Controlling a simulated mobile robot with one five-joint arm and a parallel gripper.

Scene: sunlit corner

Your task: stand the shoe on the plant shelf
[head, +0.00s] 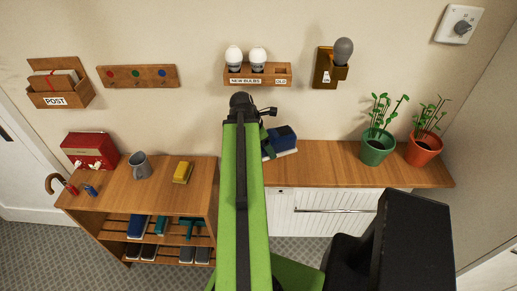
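A dark blue shoe (284,138) with a pale sole and some teal at its left side is at the left end of the plant shelf (330,174), just right of my green arm. My arm hides part of its left side. It looks sole down on the wood, but I cannot tell whether anything holds it. The plant shelf is a wooden top above a white slatted front. My arm reaches up the middle of the head view and ends in dark parts (248,106) near the wall, above and left of the shoe. The gripper's fingers cannot be made out.
A green pot (376,149) and an orange pot (423,150) hold plants at the shelf's right; bare wood lies between shoe and pots. The left bench (128,195) carries a red box (90,150), grey mug (139,165) and yellow block (183,172), with several shoes below.

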